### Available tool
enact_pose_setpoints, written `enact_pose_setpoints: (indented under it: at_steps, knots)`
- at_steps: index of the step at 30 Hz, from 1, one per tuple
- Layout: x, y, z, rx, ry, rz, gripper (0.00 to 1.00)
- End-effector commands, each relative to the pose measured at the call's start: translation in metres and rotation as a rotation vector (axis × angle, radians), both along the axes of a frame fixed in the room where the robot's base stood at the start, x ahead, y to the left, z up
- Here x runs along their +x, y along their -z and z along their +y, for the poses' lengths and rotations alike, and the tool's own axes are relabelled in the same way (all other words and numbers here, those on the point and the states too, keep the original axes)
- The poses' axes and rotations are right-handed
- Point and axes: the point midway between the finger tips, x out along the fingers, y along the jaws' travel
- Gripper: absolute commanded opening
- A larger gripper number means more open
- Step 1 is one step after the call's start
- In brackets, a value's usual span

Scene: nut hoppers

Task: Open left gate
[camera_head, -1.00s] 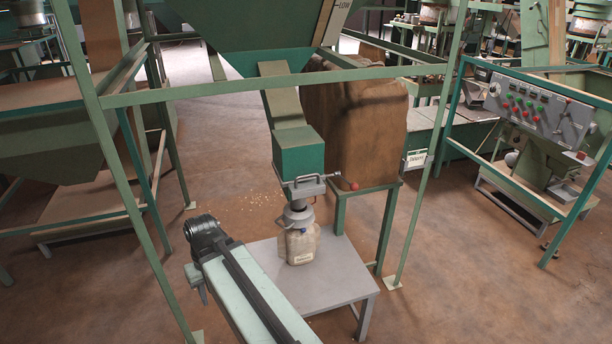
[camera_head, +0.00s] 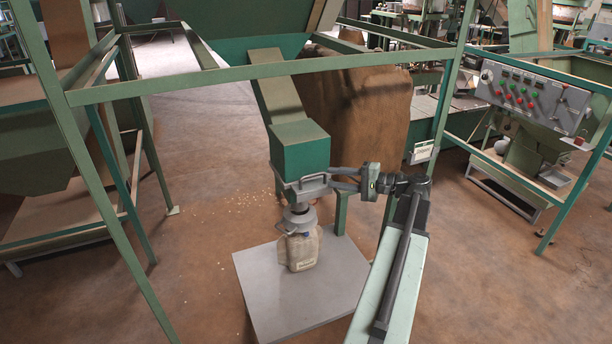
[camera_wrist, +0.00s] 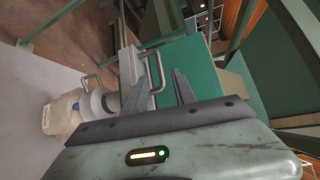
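The left gate is a grey metal slide with a bar handle (camera_head: 307,185) under the green outlet box (camera_head: 300,150) of the chute. In the wrist view its grey plate (camera_wrist: 127,58) and looped handle (camera_wrist: 157,74) show just ahead of my fingers. My gripper (camera_head: 333,178) points left at the gate's right end. In the wrist view my gripper (camera_wrist: 162,66) is open, with a gap between its fingers; the handle loop lies by the left finger, and I cannot tell whether they touch. The gate's red knob is not visible now.
A pale bag or jug (camera_head: 300,249) stands under the spout on a grey table (camera_head: 262,290). A green frame bar (camera_head: 250,73) crosses above. A control panel (camera_head: 533,98) is at right. Small bits lie on the floor at left.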

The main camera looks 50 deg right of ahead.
Motion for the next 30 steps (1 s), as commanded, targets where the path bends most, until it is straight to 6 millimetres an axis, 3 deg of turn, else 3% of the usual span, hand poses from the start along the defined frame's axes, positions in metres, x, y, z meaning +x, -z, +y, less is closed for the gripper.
enact_pose_setpoints:
  at_steps: [15, 25, 28, 30]
  knots:
    - [0.071, 0.010, 0.033, 0.000, -0.012, 0.002, 0.32]
    - [0.077, 0.010, 0.036, -0.001, -0.011, 0.003, 0.32]
    - [0.077, 0.010, 0.036, -0.001, -0.011, 0.003, 0.05]
    - [0.077, 0.010, 0.036, -0.001, -0.011, 0.003, 0.00]
